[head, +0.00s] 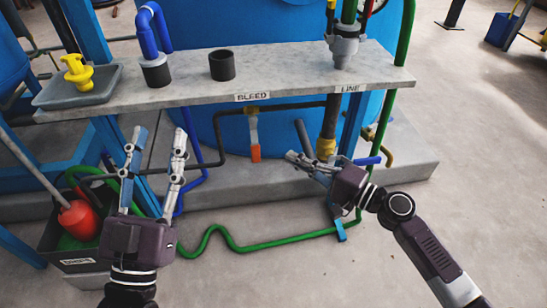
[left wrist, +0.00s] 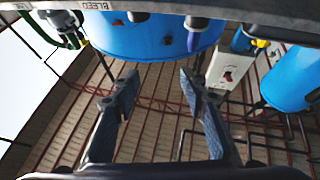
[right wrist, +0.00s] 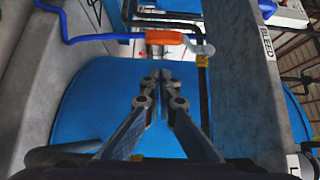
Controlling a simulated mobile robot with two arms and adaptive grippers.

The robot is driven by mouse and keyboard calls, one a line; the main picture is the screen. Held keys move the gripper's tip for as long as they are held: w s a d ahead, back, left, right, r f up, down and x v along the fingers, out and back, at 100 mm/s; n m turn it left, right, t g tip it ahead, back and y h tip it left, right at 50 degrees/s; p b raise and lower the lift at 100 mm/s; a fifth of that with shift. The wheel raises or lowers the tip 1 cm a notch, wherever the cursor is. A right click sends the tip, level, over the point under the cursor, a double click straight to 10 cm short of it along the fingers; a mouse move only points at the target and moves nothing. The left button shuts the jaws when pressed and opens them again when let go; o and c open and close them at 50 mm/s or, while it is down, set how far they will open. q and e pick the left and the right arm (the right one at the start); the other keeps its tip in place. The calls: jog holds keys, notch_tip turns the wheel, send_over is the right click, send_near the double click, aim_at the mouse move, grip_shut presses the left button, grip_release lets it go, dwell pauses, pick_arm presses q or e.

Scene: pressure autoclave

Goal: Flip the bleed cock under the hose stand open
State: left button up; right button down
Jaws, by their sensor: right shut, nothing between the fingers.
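The bleed cock (head: 254,132) hangs below the concrete shelf (head: 205,90), under its BLEED label (head: 252,97). Its lever points straight down and ends in an orange grip (head: 255,153). In the right wrist view the orange grip (right wrist: 164,38) lies ahead of the fingertips. My right gripper (head: 289,157) is shut and empty, to the right of the grip and apart from it in the head view; it also shows shut in the right wrist view (right wrist: 159,75). My left gripper (head: 160,134) is open and empty, in front of the shelf's left part.
A dark pipe (head: 215,160) runs behind the cock. A thick pipe with a yellow collar (head: 325,148) and a green hose (head: 270,243) are near my right gripper. A black bin (head: 75,262) with a red float-like object (head: 78,220) stands lower left.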

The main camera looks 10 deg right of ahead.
pick_arm(q)
jog(key=f, duration=0.1)
jog(key=w+f+g, duration=0.1)
jog(key=shift+w+f+g+p, duration=0.1)
jog(key=shift+f+g+p, duration=0.2)
pick_arm(e)
jog(key=a, duration=0.2)
jog(key=w+a, duration=0.1)
jog(key=a, duration=0.2)
jog(key=shift+w+a, duration=0.2)
